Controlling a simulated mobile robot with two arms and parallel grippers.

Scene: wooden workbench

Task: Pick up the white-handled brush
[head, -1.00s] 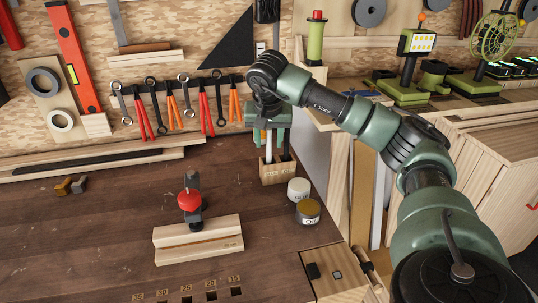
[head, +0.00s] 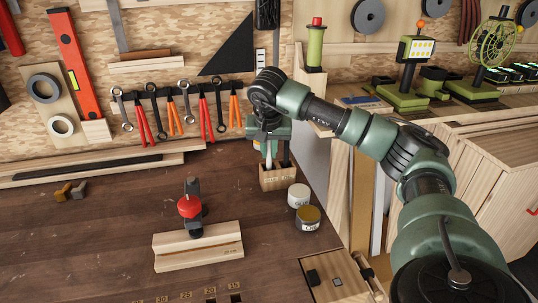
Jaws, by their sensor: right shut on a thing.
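A small wooden box (head: 279,179) stands near the right side of the bench and holds upright brushes. The white-handled brush (head: 268,153) stands in its left part, and a dark-handled one (head: 286,152) stands to its right. My right gripper (head: 268,141) reaches down from above and is shut on the upper end of the white handle. The arm's wrist hides the top of the handle, and the brush's lower end is hidden inside the box. My left gripper is not in view.
Two round jars, one white-lidded (head: 298,194) and one brown-lidded (head: 308,217), stand just right of the box. A wooden block with a red-knobbed tool (head: 190,208) stands to the left. Wrenches and pliers (head: 183,109) hang behind.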

